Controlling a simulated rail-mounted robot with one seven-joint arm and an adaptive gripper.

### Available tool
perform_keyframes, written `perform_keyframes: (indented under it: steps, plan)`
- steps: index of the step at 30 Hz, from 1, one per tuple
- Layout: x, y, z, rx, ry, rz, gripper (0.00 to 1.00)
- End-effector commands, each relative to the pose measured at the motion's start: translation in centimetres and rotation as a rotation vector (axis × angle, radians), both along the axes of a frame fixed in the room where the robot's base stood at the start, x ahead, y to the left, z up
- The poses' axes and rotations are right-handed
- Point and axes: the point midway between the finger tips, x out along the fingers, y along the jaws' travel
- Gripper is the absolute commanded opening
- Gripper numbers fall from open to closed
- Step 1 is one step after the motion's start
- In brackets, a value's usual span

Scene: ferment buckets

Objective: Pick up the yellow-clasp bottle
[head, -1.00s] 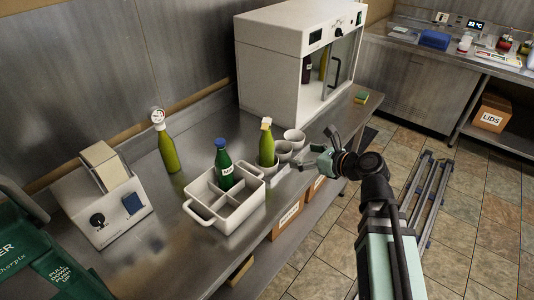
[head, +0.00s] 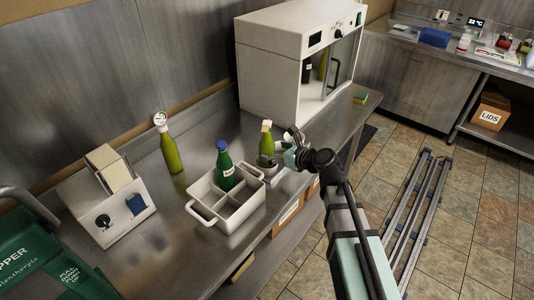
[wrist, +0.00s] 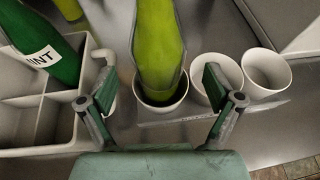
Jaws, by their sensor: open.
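A yellow-green bottle (head: 266,143) with a pale yellowish top stands upright at the right of the white crate. In the wrist view its lower body (wrist: 160,45) rises out of a small white cup (wrist: 163,108); its top is out of that view. My gripper (head: 290,152) is just right of this bottle in the head view. In the wrist view my gripper (wrist: 158,76) is open, with one finger on each side of the bottle and cup. The fingers look apart from the bottle glass.
The white crate (head: 208,215) holds a dark green bottle (head: 224,172) with a blue top. Two empty white cups (wrist: 217,75) (wrist: 267,72) stand right of the bottle. A gauge-topped bottle (head: 169,152) stands at the back left. A white cabinet (head: 275,65) stands behind.

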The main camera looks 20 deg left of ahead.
Motion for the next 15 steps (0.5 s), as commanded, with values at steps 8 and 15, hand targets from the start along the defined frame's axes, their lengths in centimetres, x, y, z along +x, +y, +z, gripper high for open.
perform_keyframes:
  steps: [8, 15]
  plan:
    - [1.5, 3.1, -1.4, -0.001, 0.002, 0.001, 0.9]
    - [1.6, 3.5, -1.7, 0.0, 0.0, 0.0, 0.9]
